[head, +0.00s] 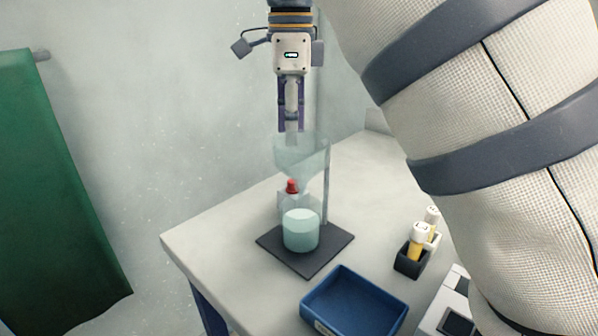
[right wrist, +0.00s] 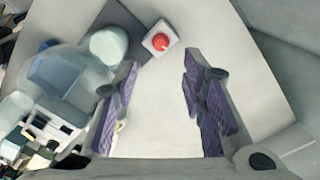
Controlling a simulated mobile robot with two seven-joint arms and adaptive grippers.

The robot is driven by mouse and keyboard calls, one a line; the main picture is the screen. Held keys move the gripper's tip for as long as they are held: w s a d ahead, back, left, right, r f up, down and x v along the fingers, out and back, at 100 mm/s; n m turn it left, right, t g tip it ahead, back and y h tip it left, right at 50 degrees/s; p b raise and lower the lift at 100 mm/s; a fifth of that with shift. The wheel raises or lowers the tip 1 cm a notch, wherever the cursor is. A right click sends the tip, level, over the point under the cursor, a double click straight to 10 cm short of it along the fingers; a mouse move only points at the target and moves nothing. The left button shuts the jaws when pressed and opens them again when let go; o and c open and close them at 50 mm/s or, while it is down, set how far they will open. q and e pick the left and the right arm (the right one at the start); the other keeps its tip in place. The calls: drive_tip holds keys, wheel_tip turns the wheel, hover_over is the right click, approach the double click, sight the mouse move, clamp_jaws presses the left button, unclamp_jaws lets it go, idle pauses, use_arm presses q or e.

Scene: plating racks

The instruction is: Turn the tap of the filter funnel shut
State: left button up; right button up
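The clear filter funnel (head: 302,153) is held by a stand with a grey post (head: 326,185) and a dark base plate (head: 318,265). Its red tap (head: 292,186) shows below the funnel's cone, and also in the right wrist view (right wrist: 161,42) on a pale square block. I cannot tell the tap's exact angle. A beaker (head: 301,232) of pale green liquid stands on the plate below. My right gripper (head: 291,128) points down just above the funnel in the head view. In the right wrist view (right wrist: 158,100) its purple fingers are apart and empty, with the tap beyond their tips.
A blue tray (head: 352,303) lies near the table's front edge. A dark rack (head: 408,266) with yellow, white-capped vials stands to its right, beside a pale device (head: 452,310). A green curtain (head: 60,190) hangs at left. The table's left part (head: 215,240) is clear.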

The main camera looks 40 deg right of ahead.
sight(293, 181)
wheel_tip(293, 181, down, 10)
drive_tip(key=shift+d+f, duration=0.1)
clamp_jaws()
